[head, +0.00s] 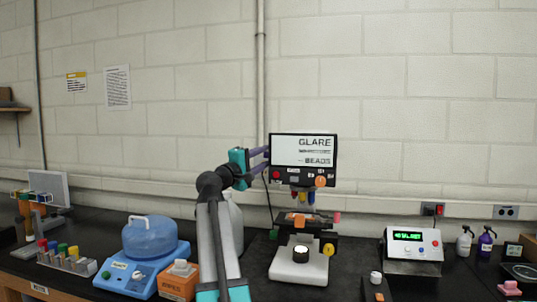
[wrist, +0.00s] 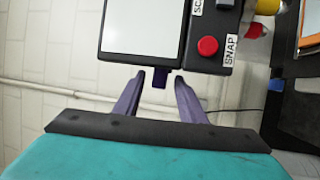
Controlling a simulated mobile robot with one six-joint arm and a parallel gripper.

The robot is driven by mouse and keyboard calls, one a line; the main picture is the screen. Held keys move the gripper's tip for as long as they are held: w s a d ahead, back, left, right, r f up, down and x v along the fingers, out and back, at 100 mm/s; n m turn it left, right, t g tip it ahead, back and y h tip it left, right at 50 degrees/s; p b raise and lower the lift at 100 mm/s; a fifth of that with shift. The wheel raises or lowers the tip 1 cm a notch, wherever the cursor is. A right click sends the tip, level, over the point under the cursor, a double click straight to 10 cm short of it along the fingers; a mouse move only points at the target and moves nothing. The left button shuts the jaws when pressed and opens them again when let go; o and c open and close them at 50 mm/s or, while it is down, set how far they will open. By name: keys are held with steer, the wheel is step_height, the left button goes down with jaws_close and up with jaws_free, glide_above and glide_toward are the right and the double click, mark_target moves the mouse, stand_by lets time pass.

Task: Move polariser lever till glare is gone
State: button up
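The microscope (head: 300,262) stands on the black bench right of centre. Its screen (head: 303,147) reads "GLARE", a line too blurred to read, and "BEADS". A small dark purple tab (wrist: 159,82) juts from the housing's left edge in the wrist view; I cannot tell if it is the polariser lever. My gripper (head: 266,156) is at the left edge of the screen housing. In the wrist view its purple fingers (wrist: 160,76) are apart, either side of the tab, with gaps visible. The screen also shows there, blank white (wrist: 145,28).
A red button (wrist: 208,46) labelled "SNAP" is close beside the fingers. An orange knob (head: 320,181) is on the panel. A blue bath (head: 150,240) and orange box (head: 179,281) stand left of my arm. A white instrument (head: 412,251) stands to the right.

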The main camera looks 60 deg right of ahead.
mark_target(266, 156)
steer(key=shift+s+d+r, duration=0.1)
steer(key=shift+d+r, duration=0.05)
steer(key=shift+d, duration=0.6)
steer(key=shift+s+d+r, duration=0.1)
steer(key=shift+d, duration=0.65)
steer(key=shift+c, duration=0.3)
steer(key=shift+w, duration=0.1)
jaws_close()
